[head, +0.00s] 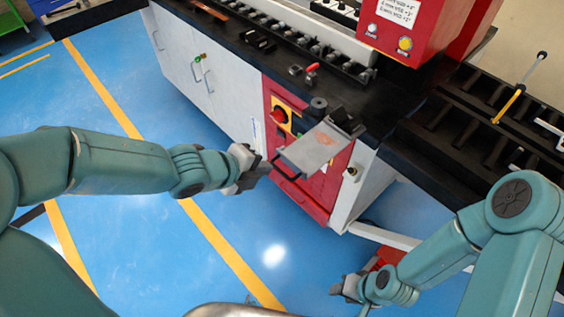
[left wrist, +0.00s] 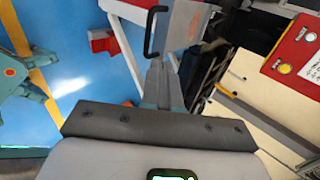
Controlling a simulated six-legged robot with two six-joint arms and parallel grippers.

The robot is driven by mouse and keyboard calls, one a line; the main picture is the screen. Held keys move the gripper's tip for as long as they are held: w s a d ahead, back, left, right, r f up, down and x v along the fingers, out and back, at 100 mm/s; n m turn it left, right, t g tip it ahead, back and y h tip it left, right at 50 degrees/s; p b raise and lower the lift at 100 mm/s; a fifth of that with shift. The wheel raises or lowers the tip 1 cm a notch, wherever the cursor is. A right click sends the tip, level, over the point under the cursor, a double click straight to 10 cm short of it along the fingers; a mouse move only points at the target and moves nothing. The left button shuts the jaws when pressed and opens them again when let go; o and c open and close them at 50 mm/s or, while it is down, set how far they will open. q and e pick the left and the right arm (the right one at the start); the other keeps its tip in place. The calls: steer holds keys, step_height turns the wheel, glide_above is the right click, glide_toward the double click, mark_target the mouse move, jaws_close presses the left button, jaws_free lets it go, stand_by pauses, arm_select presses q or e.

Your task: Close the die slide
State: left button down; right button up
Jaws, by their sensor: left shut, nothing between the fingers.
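The die slide (head: 318,147) is a flat grey plate with an orange patch. It sticks out from the machine's front edge, pulled out over the red panel. A dark handle (head: 284,168) is at its outer end. My left gripper (head: 264,170) is shut and empty, just left of the handle; whether it touches is unclear. In the left wrist view the shut fingers (left wrist: 161,70) point toward the slide plate (left wrist: 184,24), with the black handle (left wrist: 150,32) at its left. My right gripper (head: 345,289) is low, over the floor; its fingers are too small to judge.
The red and white machine cabinet (head: 225,88) has a black top with a row of dies and a red-handled part (head: 312,68). A red control box (head: 420,30) stands above. A roller table (head: 480,120) extends right.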

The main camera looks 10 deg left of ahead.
arm_select(q)
steer(key=b, duration=0.4)
glide_toward(292, 167)
steer(key=x, duration=0.4)
steer(key=shift+w+d+f, duration=0.15)
steer(key=shift+d+f, duration=0.05)
steer(key=shift+f, duration=0.15)
steer(key=shift+w+d+f+b, duration=0.1)
steer(key=shift+w+f+b, duration=0.2)
steer(key=shift+w+f, duration=0.1)
steer(key=shift+d, duration=0.15)
steer(key=shift+r, duration=0.1)
